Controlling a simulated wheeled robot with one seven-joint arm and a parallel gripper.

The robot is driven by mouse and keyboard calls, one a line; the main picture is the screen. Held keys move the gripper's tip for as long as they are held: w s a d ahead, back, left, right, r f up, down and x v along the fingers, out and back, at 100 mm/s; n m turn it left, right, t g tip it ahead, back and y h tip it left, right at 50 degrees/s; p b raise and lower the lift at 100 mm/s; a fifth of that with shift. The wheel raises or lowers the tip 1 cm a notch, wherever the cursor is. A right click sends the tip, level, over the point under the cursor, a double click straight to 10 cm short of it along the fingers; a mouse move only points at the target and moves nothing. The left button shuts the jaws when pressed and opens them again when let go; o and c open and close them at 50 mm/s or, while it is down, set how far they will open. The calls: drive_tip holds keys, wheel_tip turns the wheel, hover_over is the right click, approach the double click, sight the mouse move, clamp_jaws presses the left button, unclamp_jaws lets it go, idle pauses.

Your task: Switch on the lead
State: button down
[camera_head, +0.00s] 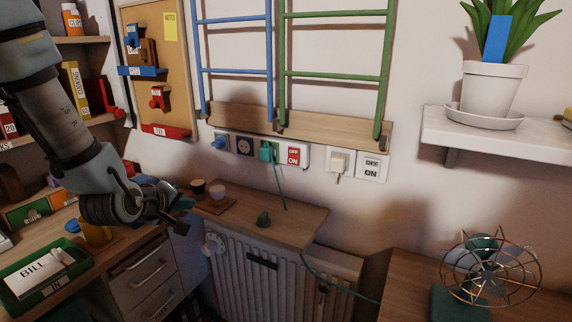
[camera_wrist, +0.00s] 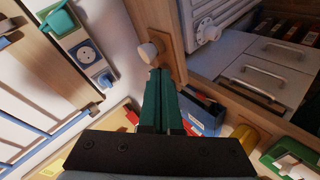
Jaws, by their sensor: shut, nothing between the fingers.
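The lead is a white socket strip (camera_head: 257,140) along the wall under the ladder board. It holds a blue plug (camera_head: 221,142), an open round socket (camera_head: 245,146), a green plug (camera_head: 267,152) with a green cord, and a red switch (camera_head: 293,155) marked OFF and ON at its right end. My gripper (camera_head: 181,226) is left of and below the strip, above the desk side, apart from it. In the wrist view its fingers (camera_wrist: 163,82) are together and empty. The blue plug (camera_wrist: 106,79), socket (camera_wrist: 84,53) and green plug (camera_wrist: 59,22) show there; the red switch does not.
A cream plug (camera_head: 340,161) and a white OFF/ON plate (camera_head: 372,167) sit right of the strip. A fan (camera_head: 489,268) and plant pot (camera_head: 491,88) are at right.

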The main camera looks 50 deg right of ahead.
drive_tip(key=s+d+r+n+g+h, duration=0.1)
drive_tip(key=s+d+r+h, duration=0.1)
drive_tip(key=s+d, duration=0.4)
drive_tip(key=s+d+r+n+h, duration=0.1)
drive_tip(key=s+d+r+h, duration=0.2)
drive_tip(key=s+d, duration=0.3)
drive_tip(key=shift+d+n+g+h, duration=0.35)
drive_tip(key=shift+n+g+h, duration=0.05)
drive_tip(key=shift+h, duration=0.3)
drive_tip(key=shift+d+p, duration=0.1)
drive_tip(key=shift+p, duration=0.2)
drive_tip(key=p, duration=0.5)
approach(293, 163)
drive_tip(key=x, duration=0.5)
drive_tip(key=shift+w+d+r, duration=0.1)
drive_tip(key=shift+d, duration=0.1)
drive_tip(key=shift+w+d, duration=0.15)
drive_tip(key=shift+d, duration=0.5)
drive_tip(key=shift+f, duration=0.2)
